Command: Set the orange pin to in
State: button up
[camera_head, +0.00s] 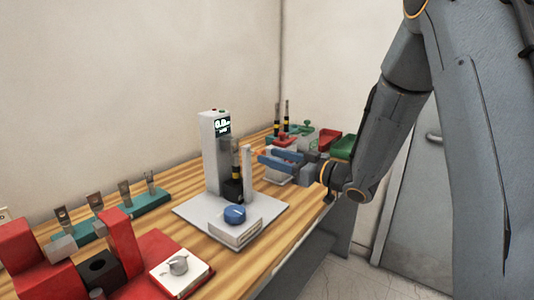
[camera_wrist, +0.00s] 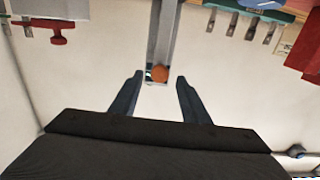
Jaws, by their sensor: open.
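The orange pin (camera_wrist: 158,73) shows in the wrist view as a round orange end at the tip of a grey post (camera_wrist: 164,35). My gripper (camera_wrist: 159,81) is open, with one dark finger on each side of the pin and a gap to both. In the head view my gripper (camera_head: 262,160) reaches in from the right, beside a slim light post (camera_head: 247,170) on the grey base plate. I cannot make out the pin clearly in the head view, nor its depth between the fingers.
A grey tower (camera_head: 213,160) with a lit display and a blue knob (camera_head: 235,214) share the base plate (camera_head: 185,211). A red device (camera_head: 125,240) stands at front left, and a teal rack (camera_head: 105,218) behind it. Red and green items crowd the table behind my gripper.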

aim_at(251, 151)
jog(key=shift+x, duration=1.3)
